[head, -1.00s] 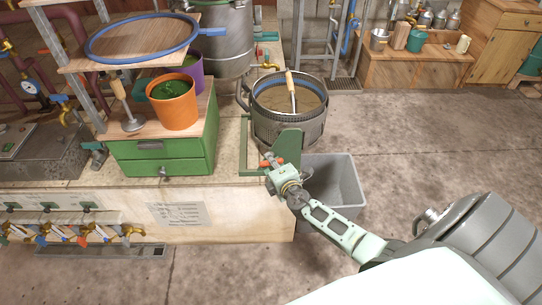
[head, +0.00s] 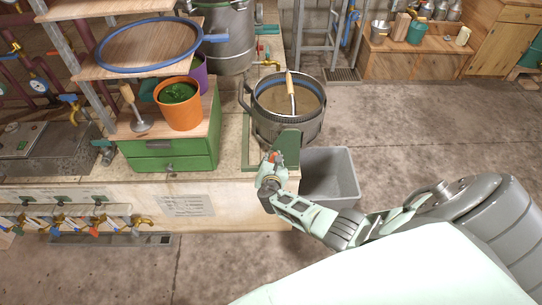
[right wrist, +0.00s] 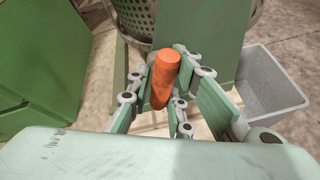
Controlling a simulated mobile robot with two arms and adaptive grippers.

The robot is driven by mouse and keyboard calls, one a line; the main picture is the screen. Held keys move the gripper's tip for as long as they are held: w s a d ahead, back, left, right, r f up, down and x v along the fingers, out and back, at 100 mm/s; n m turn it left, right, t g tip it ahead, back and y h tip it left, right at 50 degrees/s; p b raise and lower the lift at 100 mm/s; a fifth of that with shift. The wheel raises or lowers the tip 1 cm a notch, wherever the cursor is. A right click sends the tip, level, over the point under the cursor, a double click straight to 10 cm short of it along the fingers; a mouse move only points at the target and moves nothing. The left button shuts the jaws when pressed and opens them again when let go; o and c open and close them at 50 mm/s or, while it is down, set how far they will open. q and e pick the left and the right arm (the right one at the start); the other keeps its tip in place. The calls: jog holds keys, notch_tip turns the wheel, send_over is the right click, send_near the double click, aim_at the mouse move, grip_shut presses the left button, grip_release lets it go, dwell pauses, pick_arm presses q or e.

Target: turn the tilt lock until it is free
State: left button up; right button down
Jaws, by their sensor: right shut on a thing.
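The tilt lock shows as an orange handle (right wrist: 164,78) standing up between the fingers of my right gripper (right wrist: 158,98) in the right wrist view. The gripper is shut on it. In the head view a small orange part of the handle (head: 276,156) shows at my right gripper (head: 270,164), in front of the green bracket (head: 287,146). The bracket stands beside the round metal pot (head: 304,122) at the bench's right end. The handle's base is hidden by the gripper. My left gripper is not in view.
A grey bin (head: 345,178) stands on the floor right of the bracket; it also shows in the right wrist view (right wrist: 272,85). A green drawer box (head: 175,150) with an orange pot (head: 181,108) stands to the left. The floor at right is open.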

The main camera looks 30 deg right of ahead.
jog(key=shift+s+f+n+g+h, duration=0.15)
jog(key=shift+f+n+g+h, duration=0.1)
jog(key=shift+n+h, duration=0.2)
jog(key=shift+s+f+n+g+h, duration=0.1)
jog(key=shift+n+g+h, duration=0.2)
jog(key=shift+n, duration=0.25)
jog(key=shift+d+n+h+b, duration=0.1)
jog(key=shift+n+h+b, duration=0.35)
jog(key=shift+n, duration=0.05)
jog(key=shift+d+r, duration=0.1)
jog(key=c, duration=1.7)
grip_release()
jog(key=shift+r, duration=0.15)
jog(key=shift+o, duration=0.2)
